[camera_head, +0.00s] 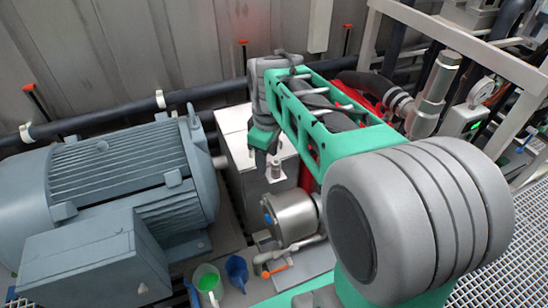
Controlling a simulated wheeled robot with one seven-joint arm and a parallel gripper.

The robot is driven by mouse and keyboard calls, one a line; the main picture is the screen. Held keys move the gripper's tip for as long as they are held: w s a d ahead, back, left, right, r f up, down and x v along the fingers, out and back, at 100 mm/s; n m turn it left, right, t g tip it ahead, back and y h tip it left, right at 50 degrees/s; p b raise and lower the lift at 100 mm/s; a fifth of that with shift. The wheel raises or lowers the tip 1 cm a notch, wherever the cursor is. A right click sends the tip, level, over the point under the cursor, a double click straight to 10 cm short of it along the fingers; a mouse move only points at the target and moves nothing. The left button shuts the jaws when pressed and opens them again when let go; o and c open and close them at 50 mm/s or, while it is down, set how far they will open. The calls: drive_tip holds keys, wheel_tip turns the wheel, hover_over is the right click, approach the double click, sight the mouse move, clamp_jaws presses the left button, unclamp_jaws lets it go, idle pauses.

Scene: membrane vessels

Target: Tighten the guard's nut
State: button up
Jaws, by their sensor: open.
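The guard (235,124) appears to be the pale, box-shaped cover beside the blue-grey motor, in the head view. My gripper (268,166) is at the end of my green and grey arm, pointing down over the guard's right part. Its jaws are open, and the dark fingers are small in the picture. A small grey cylindrical piece (276,171) shows at the fingertips. I cannot tell whether it is the nut or whether the fingers touch it. The nut is not clearly made out, and my arm hides part of the area behind.
The large motor (110,190) fills the left. A steel pump body (291,215) with an orange-handled valve stands in front of the guard. Green (206,278) and blue (237,268) funnel-like cups stand on the floor. Dark pipes run along the back wall; a frame (470,45) stands right.

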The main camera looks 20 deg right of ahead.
sight(276, 162)
drive_tip(key=w+d+f+n, duration=0.1)
drive_tip(key=w+d+n, duration=0.1)
drive_tip(key=w+d+f+n+g, duration=0.1)
drive_tip(key=w+d+n, duration=0.1)
drive_tip(key=w, duration=0.1)
drive_tip(key=w+d+f+n, duration=0.1)
drive_tip(key=w+n, duration=0.1)
drive_tip(key=w, duration=0.1)
drive_tip(key=shift+d+f+n+b, duration=0.3)
drive_tip(key=shift+d+f+b, duration=0.05)
drive_tip(key=shift+d+b, duration=0.05)
drive_tip(key=shift+w+d+f+n, duration=0.2)
drive_tip(key=shift+d+n, duration=0.05)
drive_tip(key=shift+n, duration=0.05)
wheel_tip(276, 162, down, 7)
drive_tip(key=shift+f, duration=0.2)
clamp_jaws()
